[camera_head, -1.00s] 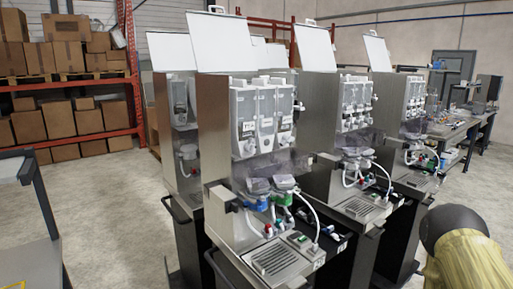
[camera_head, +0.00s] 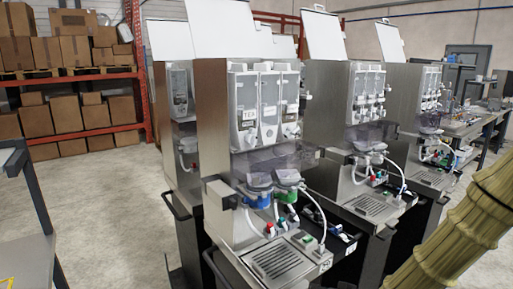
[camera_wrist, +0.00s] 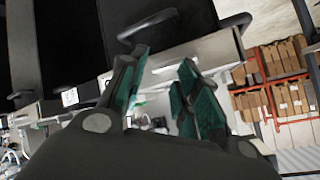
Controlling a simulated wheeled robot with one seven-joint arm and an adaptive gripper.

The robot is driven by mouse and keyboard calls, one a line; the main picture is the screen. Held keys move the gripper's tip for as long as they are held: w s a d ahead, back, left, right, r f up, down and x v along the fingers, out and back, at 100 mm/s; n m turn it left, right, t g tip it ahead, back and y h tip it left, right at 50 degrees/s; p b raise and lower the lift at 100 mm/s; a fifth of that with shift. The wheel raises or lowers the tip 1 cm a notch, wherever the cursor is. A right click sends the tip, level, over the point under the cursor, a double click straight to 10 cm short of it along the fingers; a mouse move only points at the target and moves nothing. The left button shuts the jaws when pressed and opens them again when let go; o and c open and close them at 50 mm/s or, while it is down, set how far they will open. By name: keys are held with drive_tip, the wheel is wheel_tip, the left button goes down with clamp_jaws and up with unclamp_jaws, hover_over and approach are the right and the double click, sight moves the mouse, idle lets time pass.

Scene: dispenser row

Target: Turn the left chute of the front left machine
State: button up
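The front left machine (camera_head: 215,110) is the nearest steel dispenser, in the middle of the head view. Three grey-white canisters stand side by side in its upper part. The left canister (camera_head: 244,100) has a pale chute (camera_head: 249,134) at its lower end; its exact angle is too small to tell. My gripper (camera_wrist: 163,60) shows only in the wrist view, with its two green-padded fingers apart and nothing between them. It is away from the chute. My tan-sleeved arm (camera_head: 475,225) is at the right of the head view.
Below the canisters are a blue-collared bowl (camera_head: 258,198), a green-collared bowl (camera_head: 287,184), hoses and a drip tray (camera_head: 277,262). More machines (camera_head: 335,110) stand behind to the right. A grey bench (camera_head: 30,255) is at the left. Bare floor (camera_head: 110,205) lies between.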

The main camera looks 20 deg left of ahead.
drive_tip(key=w+a+r+n+t+y+b, duration=0.1)
drive_tip(key=w+a+r, duration=0.15)
drive_tip(key=r, duration=0.55)
drive_tip(key=w+a+r+n+t+y, duration=0.1)
drive_tip(key=w+a+r+y, duration=0.15)
drive_tip(key=r, duration=0.45)
drive_tip(key=w+a+r+t+y+b, duration=0.1)
drive_tip(key=a+r, duration=0.3)
drive_tip(key=r, duration=0.4)
drive_tip(key=n+y, duration=0.3)
approach(256, 141)
drive_tip(key=shift+h, duration=0.25)
drive_tip(key=p+x, duration=0.2)
drive_tip(key=x, duration=0.7)
drive_tip(key=shift+w+a+r+p, duration=0.1)
drive_tip(key=shift+a+r+p, duration=0.1)
drive_tip(key=shift+p, duration=0.15)
drive_tip(key=c, duration=0.7)
